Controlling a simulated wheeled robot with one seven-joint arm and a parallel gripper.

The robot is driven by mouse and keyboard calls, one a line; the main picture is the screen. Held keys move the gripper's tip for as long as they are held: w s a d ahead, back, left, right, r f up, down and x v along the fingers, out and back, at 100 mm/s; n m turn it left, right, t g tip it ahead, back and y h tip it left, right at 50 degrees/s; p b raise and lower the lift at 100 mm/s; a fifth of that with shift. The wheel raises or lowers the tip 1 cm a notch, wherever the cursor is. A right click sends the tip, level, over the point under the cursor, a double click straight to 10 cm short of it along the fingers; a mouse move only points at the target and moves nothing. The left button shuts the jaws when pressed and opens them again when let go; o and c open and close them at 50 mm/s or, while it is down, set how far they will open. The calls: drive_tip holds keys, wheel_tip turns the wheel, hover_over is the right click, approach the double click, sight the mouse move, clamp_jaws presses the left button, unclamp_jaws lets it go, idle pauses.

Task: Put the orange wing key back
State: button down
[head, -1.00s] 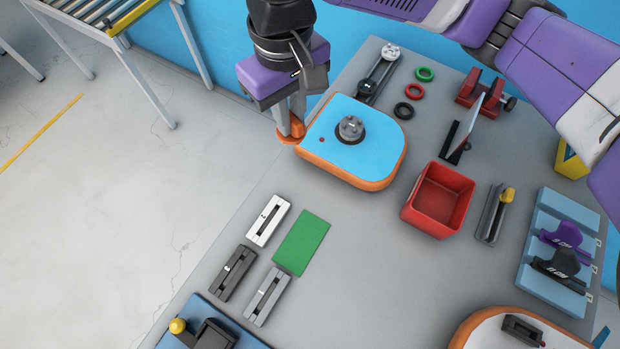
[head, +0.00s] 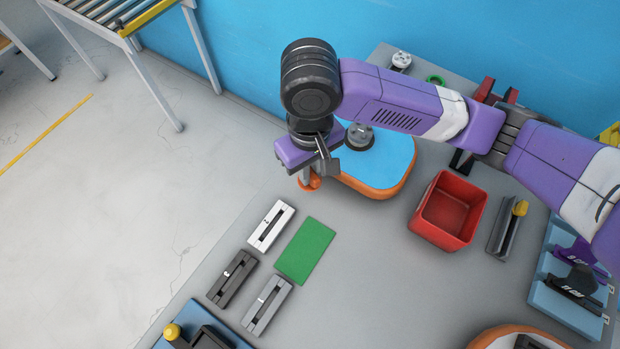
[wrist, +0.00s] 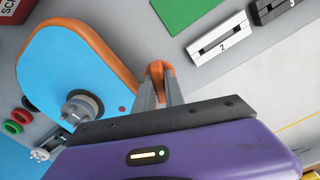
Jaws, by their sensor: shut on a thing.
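The orange wing key (head: 309,184) is pinched between the fingertips of my gripper (head: 307,178), near the near-left edge of the blue-topped board with an orange rim (head: 378,178). In the wrist view only its orange, folded-looking end shows past the fingers (wrist: 155,71), beside the board's rim; the rest is hidden. I cannot tell how high it is above the table. A light blue rack (head: 562,312) stands at the right edge, with a purple tool (head: 583,255) and a black tool (head: 576,281). The part of the rack behind them is partly covered by my arm.
A red open bin (head: 449,210) stands right of the board. A green mat (head: 306,250) and white (head: 271,226), black (head: 232,278) and grey (head: 267,305) slotted blocks lie at the front left. A grey holder with a yellow knob (head: 507,228) is between bin and rack. The middle front table is clear.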

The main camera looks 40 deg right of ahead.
drive_tip(key=shift+f, duration=2)
drive_tip(key=shift+f, duration=0.2)
drive_tip(key=c, duration=1.4)
unclamp_jaws()
wheel_tip(320, 180, up, 12)
drive_tip(key=shift+r+p, duration=0.2)
drive_tip(key=shift+p, duration=0.3)
